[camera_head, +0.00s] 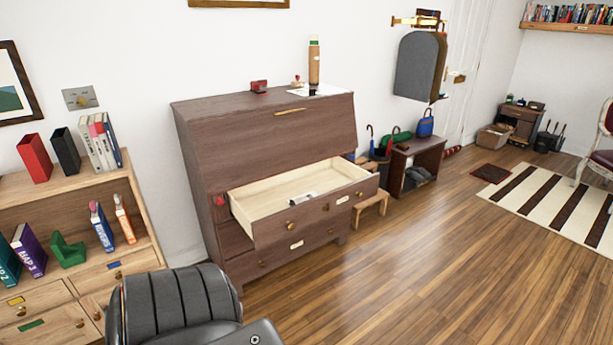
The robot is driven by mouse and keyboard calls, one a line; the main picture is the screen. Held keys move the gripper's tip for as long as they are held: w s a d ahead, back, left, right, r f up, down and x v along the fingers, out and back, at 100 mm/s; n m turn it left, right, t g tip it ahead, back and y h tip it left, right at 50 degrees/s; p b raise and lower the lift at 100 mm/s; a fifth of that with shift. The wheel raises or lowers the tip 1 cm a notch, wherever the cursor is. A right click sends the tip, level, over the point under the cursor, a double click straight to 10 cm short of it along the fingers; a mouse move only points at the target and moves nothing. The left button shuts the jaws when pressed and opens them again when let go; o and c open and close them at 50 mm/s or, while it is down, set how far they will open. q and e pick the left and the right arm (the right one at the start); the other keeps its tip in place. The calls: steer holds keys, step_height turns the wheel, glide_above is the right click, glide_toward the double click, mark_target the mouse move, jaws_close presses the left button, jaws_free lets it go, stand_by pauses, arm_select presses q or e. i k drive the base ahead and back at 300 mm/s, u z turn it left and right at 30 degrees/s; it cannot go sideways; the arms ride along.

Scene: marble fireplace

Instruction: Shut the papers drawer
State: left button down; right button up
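A dark brown wooden bureau (262,150) stands against the white wall in the head view. Its upper drawer (310,221) is pulled well out, and its pale interior shows. The drawer's front has brass knobs and small pale labels, too small to read, so I cannot confirm that it is the papers drawer. A small grey and white item (303,197) lies inside it. A lower drawer (296,247) below appears closed. Neither of my grippers can be made out in this view.
A light wood bookcase (131,205) with books and small drawers stands left of the bureau. A small wooden stool (374,203) and a dark shoe bench (425,154) stand to its right. The wooden floor (420,270) in front and to the right is clear.

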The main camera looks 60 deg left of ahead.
mark_target(262, 208)
steer(key=u, duration=0.65)
steer(key=i, duration=1.25)
steer(key=u, duration=0.6)
